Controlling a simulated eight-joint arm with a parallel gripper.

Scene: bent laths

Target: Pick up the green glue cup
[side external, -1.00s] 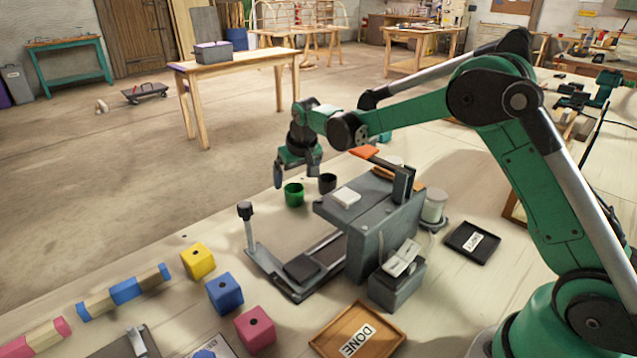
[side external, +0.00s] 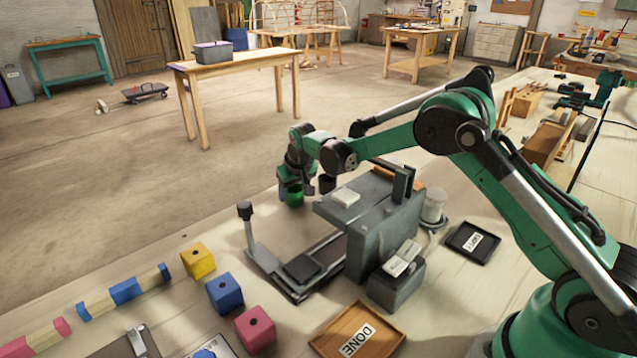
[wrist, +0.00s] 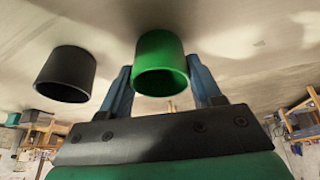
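The green glue cup (side external: 294,197) stands upright on the pale bench top, left of the grey machine. My gripper (side external: 296,190) is down over it, one finger on each side. In the wrist view the green cup (wrist: 160,62) lies between the two blue fingers (wrist: 160,88) of my gripper. The fingers look open around it; I cannot tell whether either one touches it. The cup hides part of the fingers there.
A black cup (wrist: 66,74) stands close beside the green one; it also shows behind my gripper in the side view (side external: 327,184). The grey machine (side external: 385,235) is to the right. Yellow (side external: 198,261), blue (side external: 225,293) and pink (side external: 255,329) blocks stand nearer the camera.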

